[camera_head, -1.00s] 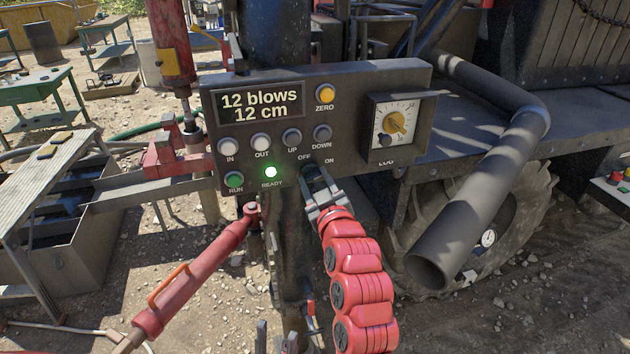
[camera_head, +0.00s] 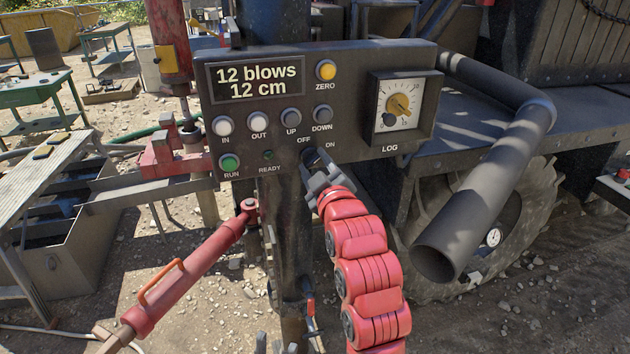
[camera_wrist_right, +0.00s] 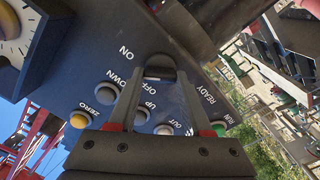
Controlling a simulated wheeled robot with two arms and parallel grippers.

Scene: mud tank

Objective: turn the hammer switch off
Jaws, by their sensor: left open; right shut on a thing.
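The dark hammer switch (camera_head: 312,158) sits at the lower edge of the control panel, beneath the OFF and ON labels, and its visible tip is nearer OFF. My right gripper (camera_head: 314,170), on the red segmented arm, is shut on it. In the right wrist view the rounded switch knob (camera_wrist_right: 160,75) shows between the two fingers of this gripper (camera_wrist_right: 158,85). The READY lamp (camera_head: 268,155) is dark. My left gripper (camera_head: 276,345) is open and empty at the bottom edge, below the panel and partly cut off.
The panel (camera_head: 355,150) also carries several buttons, a display reading 12 blows, 12 cm, and a LOG dial (camera_head: 399,105). A thick dark pipe (camera_head: 480,200) and a big wheel stand at right. A red cylinder (camera_head: 180,280) slants at lower left.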

